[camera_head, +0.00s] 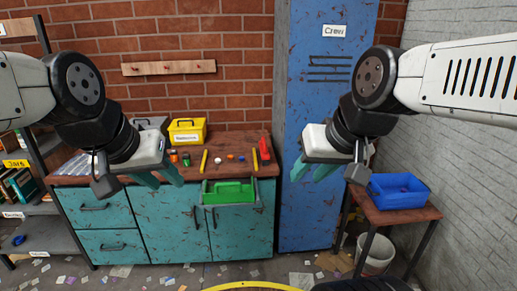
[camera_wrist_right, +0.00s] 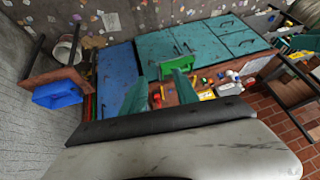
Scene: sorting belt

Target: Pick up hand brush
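I cannot make out a hand brush for certain in either view. Small items lie on the brown worktop (camera_head: 235,143), including a red upright object (camera_head: 265,150), but they are too small to tell whether one is a brush. My left gripper (camera_head: 165,183) hangs in the air in front of the worktop's left part, its teal fingers apart and empty. My right gripper (camera_head: 309,180) hangs in front of the blue locker (camera_head: 325,110), also open and empty. In the right wrist view its two fingers (camera_wrist_right: 160,74) are spread with nothing between them.
A green open tray (camera_head: 230,192) sits at the teal cabinet's front (camera_head: 165,225). A yellow toolbox (camera_head: 187,131) stands at the worktop's back. A blue bin (camera_head: 398,191) is on a small side table (camera_head: 415,214), above a white bucket (camera_head: 376,254). Scraps litter the floor.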

